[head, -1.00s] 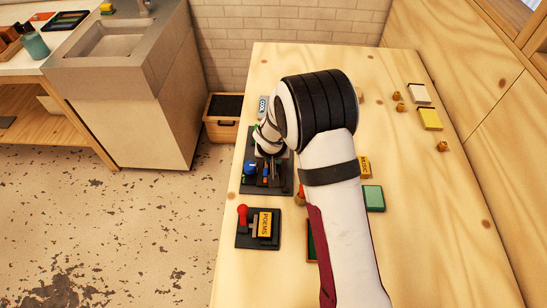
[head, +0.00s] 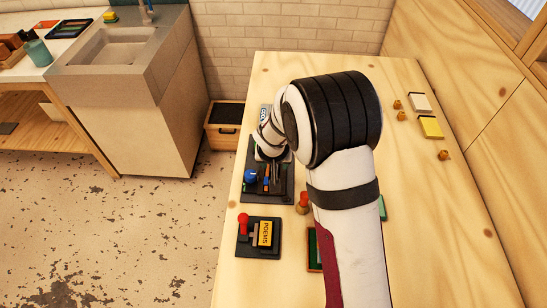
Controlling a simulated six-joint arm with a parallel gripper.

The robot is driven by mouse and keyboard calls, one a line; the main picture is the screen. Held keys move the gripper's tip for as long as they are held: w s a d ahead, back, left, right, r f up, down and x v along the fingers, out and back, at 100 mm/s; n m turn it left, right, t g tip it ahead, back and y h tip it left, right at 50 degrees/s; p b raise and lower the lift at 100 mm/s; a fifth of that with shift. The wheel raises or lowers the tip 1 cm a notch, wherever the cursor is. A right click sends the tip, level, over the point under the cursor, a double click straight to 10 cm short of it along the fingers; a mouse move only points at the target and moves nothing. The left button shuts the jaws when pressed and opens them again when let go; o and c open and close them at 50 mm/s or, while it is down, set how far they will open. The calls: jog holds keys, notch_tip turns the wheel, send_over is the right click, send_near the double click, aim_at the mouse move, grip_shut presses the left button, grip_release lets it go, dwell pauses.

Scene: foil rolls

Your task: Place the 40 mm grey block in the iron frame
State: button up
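My gripper (head: 276,172) points down over a dark tray (head: 284,197) at the left side of the table. My wrist and arm cover much of this area, and I cannot tell whether the fingers are apart or hold anything. The tray carries a blue round thing (head: 250,175) and small blue and orange pieces. A nearer dark frame-like stand (head: 243,249) holds a yellow piece marked POEMS (head: 265,234) and a red knob (head: 243,219). I cannot make out the 40 mm grey block, nor tell which dark piece is the iron frame.
A light block marked COOL (head: 265,113) is behind my wrist. Yellow pad (head: 431,127), pale pad (head: 420,103) and small wooden pieces are at the back right. The right front is clear.

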jog(key=v, duration=0.8)
jog(key=s+d+r+m+g, duration=0.1)
jog(key=s+d+r+m, duration=0.1)
jog(key=s+d+r, duration=0.3)
jog(key=s+d+r+m+g, duration=0.15)
jog(key=s+d, duration=0.25)
jog(key=s, duration=0.4)
jog(key=s+r+m+g+y, duration=0.1)
jog(key=s+r+m+g, duration=0.1)
jog(key=s, duration=1.4)
jog(key=shift+s+r+y, duration=0.2)
jog(key=shift+s+y, duration=0.15)
jog(key=shift+y, duration=0.05)
